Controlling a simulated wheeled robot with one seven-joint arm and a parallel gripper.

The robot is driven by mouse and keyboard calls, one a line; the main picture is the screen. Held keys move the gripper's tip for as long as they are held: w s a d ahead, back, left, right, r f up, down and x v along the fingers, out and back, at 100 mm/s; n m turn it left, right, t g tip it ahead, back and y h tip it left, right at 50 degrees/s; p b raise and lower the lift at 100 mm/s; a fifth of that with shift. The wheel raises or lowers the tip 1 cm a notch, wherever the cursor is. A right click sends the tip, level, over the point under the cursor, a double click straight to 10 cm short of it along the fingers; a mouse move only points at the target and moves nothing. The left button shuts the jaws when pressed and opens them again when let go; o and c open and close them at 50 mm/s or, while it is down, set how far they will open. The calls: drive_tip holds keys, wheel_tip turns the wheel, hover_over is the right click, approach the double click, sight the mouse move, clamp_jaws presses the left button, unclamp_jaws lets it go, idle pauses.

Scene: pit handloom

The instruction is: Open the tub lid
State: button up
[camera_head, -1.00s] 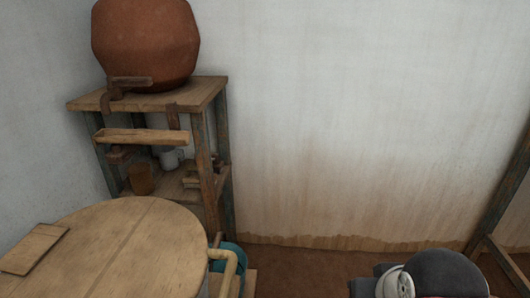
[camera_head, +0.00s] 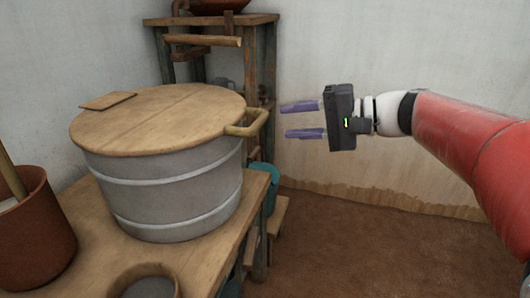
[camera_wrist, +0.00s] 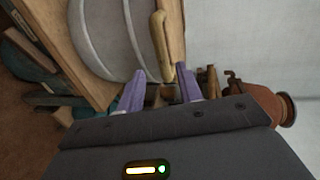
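The tub (camera_head: 172,185) is a grey round vessel with pale bands on a wooden table. Its flat wooden lid (camera_head: 160,122) lies shut on top. A pale handle (camera_head: 247,125) sticks out from the lid's right edge, and a small flat wooden piece (camera_head: 108,101) lies on the lid's far left. My gripper (camera_head: 282,121) is to the right of the handle, in the air, with its purple fingers apart and pointing left, nothing between them. In the wrist view the handle (camera_wrist: 168,40) shows just beyond the fingertips, with the tub (camera_wrist: 95,40) beside it.
The table (camera_head: 95,240) also carries a brown pot (camera_head: 38,235) at left and a bowl (camera_head: 145,285) in front. A wooden shelf (camera_head: 262,60) stands behind the tub. A teal vessel (camera_head: 265,180) is low beside the table. The floor at right is clear.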

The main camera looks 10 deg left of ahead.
sight(263, 122)
drive_tip(key=x, duration=0.8)
drive_tip(key=shift+r, duration=0.2)
drive_tip(key=shift+c, duration=0.2)
clamp_jaws()
